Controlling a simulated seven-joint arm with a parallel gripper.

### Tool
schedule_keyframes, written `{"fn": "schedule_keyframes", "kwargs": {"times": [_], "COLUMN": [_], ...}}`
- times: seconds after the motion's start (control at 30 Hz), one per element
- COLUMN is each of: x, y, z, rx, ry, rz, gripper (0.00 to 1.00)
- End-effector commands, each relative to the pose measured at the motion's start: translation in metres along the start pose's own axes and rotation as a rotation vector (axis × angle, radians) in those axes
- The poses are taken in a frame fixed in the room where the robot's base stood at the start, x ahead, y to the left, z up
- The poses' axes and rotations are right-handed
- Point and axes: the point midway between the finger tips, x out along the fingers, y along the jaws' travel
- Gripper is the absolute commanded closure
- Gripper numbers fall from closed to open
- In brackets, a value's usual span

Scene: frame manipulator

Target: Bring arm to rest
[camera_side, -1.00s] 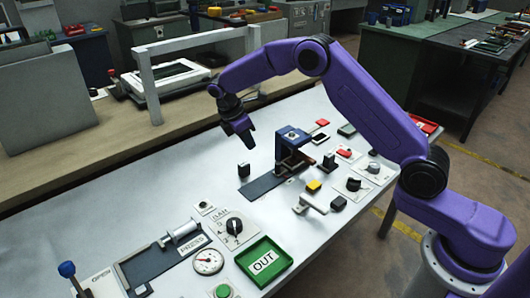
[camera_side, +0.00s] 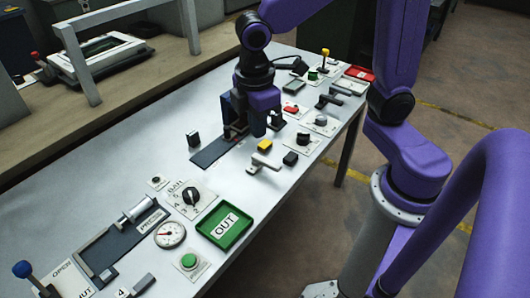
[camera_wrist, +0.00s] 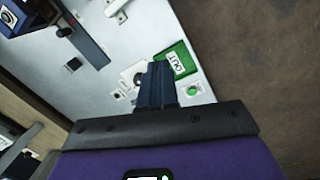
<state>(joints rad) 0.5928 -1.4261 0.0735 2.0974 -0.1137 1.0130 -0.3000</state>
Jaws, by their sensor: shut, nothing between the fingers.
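My purple arm (camera_side: 398,40) reaches in from the right and bends down over the white table.
A green OUT tray (camera_side: 222,228), a rotary knob (camera_side: 191,194), a gauge (camera_side: 170,234) and a slide press (camera_side: 130,222) are at the front left. Several small levers and blocks crowd the table's right. A white frame (camera_side: 95,97) stands on the wooden bench behind.

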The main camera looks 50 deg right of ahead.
Motion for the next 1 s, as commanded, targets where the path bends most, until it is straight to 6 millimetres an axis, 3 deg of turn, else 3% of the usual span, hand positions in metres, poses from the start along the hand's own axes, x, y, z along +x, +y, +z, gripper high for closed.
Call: {"fn": "schedule_keyframes", "kwargs": {"times": [0.2, 0.4, 0.6, 1.0], "x": [-0.001, 0.005, 0.009, 0.009], "y": [-0.061, -0.1, -0.114, -0.115], "z": [0.054, 0.095, 0.113, 0.113], "rx": [0.045, 0.083, 0.099, 0.099], "ry": [0.057, 0.088, 0.098, 0.098], "rz": [-0.032, -0.065, -0.079, -0.08], "gripper": [1.0, 1.0, 1.0, 1.0]}}
